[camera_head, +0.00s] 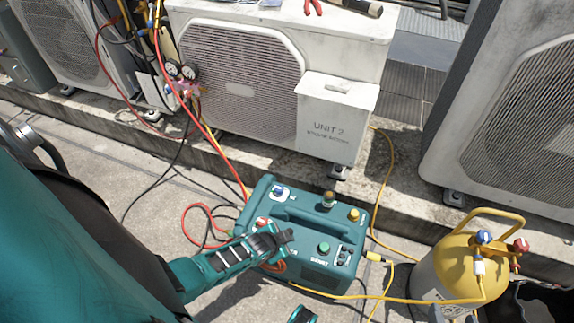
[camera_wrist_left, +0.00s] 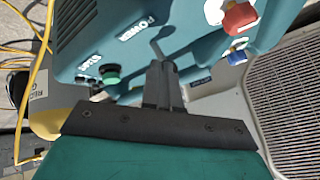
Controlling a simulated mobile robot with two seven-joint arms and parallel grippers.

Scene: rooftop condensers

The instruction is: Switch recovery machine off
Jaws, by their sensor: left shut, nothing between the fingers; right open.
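The teal recovery machine (camera_head: 325,215) stands on the rooftop floor in the head view, with a green button (camera_head: 323,247) on its near face. My left gripper (camera_head: 287,237) is shut and empty over the left part of that face. In the left wrist view its closed fingers (camera_wrist_left: 162,70) point at the panel close to the POWER lettering (camera_wrist_left: 137,29), beside the green button (camera_wrist_left: 110,75). The power switch is not clearly seen, so its position and any contact cannot be told. My right gripper (camera_head: 303,315) shows only in small part at the bottom edge.
A yellow-topped cylinder (camera_head: 460,275) stands right of the machine, with yellow hoses (camera_head: 383,200) around it. Condenser units (camera_head: 245,60) stand behind on a concrete ledge.

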